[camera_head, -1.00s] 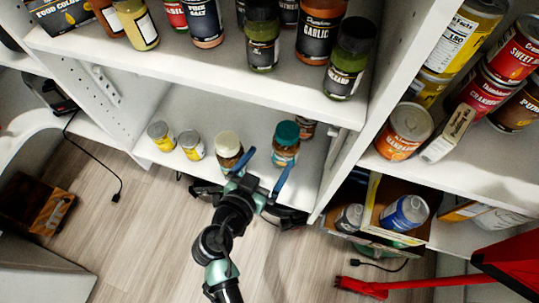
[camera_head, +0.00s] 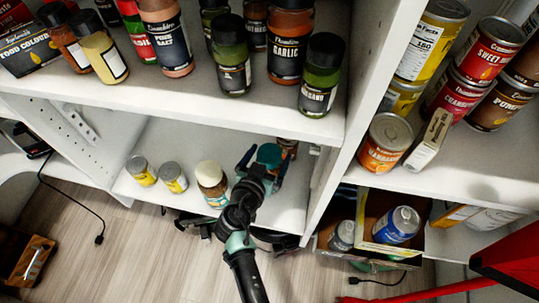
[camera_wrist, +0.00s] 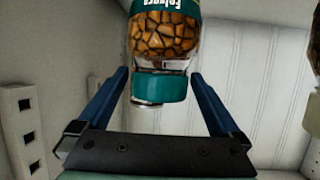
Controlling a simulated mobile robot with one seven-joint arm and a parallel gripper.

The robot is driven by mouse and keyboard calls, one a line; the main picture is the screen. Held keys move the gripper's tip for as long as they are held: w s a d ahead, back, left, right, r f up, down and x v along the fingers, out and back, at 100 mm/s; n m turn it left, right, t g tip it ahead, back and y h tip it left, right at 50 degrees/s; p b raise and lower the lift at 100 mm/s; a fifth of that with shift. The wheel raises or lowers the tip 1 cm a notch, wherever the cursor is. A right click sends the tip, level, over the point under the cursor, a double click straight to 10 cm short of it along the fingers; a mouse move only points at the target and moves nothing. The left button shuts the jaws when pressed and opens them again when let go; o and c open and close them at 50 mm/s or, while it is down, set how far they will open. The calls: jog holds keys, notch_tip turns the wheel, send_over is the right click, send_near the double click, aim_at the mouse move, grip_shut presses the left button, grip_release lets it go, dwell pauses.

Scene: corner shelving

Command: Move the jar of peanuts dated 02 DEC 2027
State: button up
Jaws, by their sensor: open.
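A jar of nuts (camera_wrist: 165,35) with a teal lid shows upside down in the wrist view. Its teal lid (camera_head: 269,154) shows on the lower shelf in the head view, and my arm hides most of its body. My gripper (camera_head: 262,168) is open, with its blue fingers on either side of the lid. In the wrist view my gripper (camera_wrist: 160,80) has the jar between its fingers, with visible gaps at both sides. A white-lidded jar (camera_head: 211,178) stands to the left. No date is legible on either jar.
Two small yellow cans (camera_head: 157,174) stand at the left of the lower shelf (camera_head: 200,145). Another jar (camera_head: 287,147) stands behind the teal-lidded one, near the right-hand upright panel (camera_head: 325,185). The upper shelf (camera_head: 160,100) with several bottles overhangs it.

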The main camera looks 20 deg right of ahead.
jog(key=shift+w+d+f, duration=0.1)
jog(key=shift+w+d, duration=0.1)
jog(key=shift+c, duration=0.3)
grip_shut()
